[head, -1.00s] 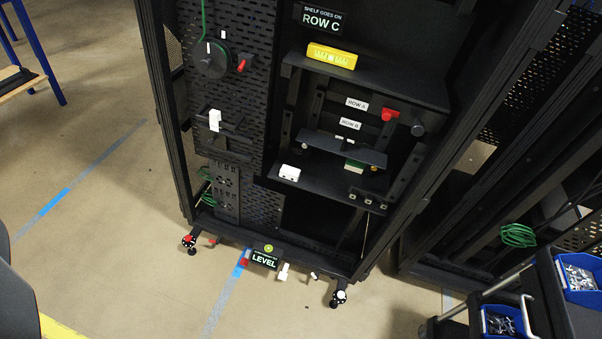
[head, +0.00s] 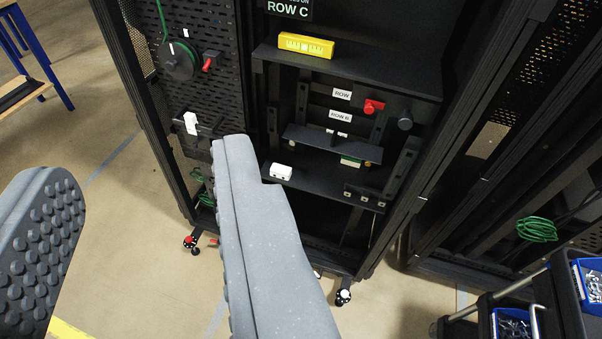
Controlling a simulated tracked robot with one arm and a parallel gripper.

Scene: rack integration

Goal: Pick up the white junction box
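A small white box (head: 281,172), which looks like the junction box, sits at the left front of the lower shelf (head: 315,180) in the black rack. My gripper (head: 140,165) is open and empty, with its two grey fingers wide apart. The left finger has a studded pad and stands at the left edge of the picture. The right finger reaches up in front of the rack, its tip left of the white box and apart from it in the picture. This finger hides part of the lower pegboard and the rack's base.
A yellow level (head: 306,46) lies on the upper shelf (head: 390,76). A red knob (head: 373,106) and a small shelf are above the white box. A white fitting (head: 191,123) is on the left pegboard. A cart with blue bins (head: 513,325) stands at lower right.

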